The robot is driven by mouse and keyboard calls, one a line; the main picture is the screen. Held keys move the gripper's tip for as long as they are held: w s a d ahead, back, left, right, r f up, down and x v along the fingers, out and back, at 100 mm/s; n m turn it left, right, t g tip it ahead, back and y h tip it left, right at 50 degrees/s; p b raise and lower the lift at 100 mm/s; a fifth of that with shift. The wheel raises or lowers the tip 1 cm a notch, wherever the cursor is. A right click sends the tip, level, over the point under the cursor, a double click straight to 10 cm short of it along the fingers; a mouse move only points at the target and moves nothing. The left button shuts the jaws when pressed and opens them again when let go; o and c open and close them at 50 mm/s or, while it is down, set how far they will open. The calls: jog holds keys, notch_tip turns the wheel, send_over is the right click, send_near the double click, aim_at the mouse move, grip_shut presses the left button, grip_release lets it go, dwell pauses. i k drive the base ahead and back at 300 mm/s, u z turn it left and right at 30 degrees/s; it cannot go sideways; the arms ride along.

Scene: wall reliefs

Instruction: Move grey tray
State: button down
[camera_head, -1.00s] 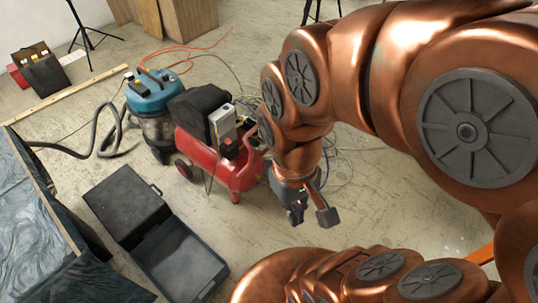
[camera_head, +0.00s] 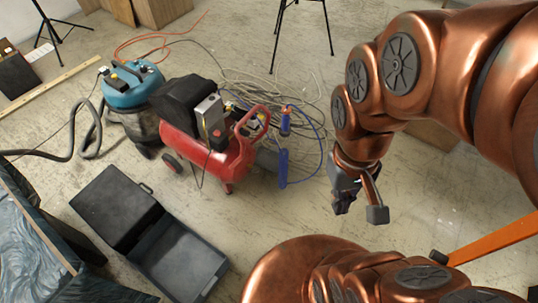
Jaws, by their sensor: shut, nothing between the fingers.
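My gripper (camera_head: 356,207) hangs below my copper-coloured arm, right of the picture's middle. It is shut and holds nothing. I see no separate item that is clearly the grey tray. The closest match is a dark grey open case on the floor at the lower left. Its shallow, tray-like half (camera_head: 178,262) lies nearer to me, and its other half (camera_head: 116,205) lies behind it to the left. My gripper is well to the right of the case and apart from it.
A red compressor (camera_head: 236,163) and a blue-topped vacuum (camera_head: 130,88) with a black hose stand behind the case. Loose cables (camera_head: 270,85) and a tripod (camera_head: 302,25) are farther back. A blue-grey relief panel (camera_head: 30,245) is at the left. Floor between case and gripper is clear.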

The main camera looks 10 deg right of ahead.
aim_at(264, 159)
jog(key=z, duration=0.95)
jog(key=i, duration=1.8)
jog(key=u, duration=4.2)
jog(key=k, duration=0.65)
jog(key=z, duration=1)
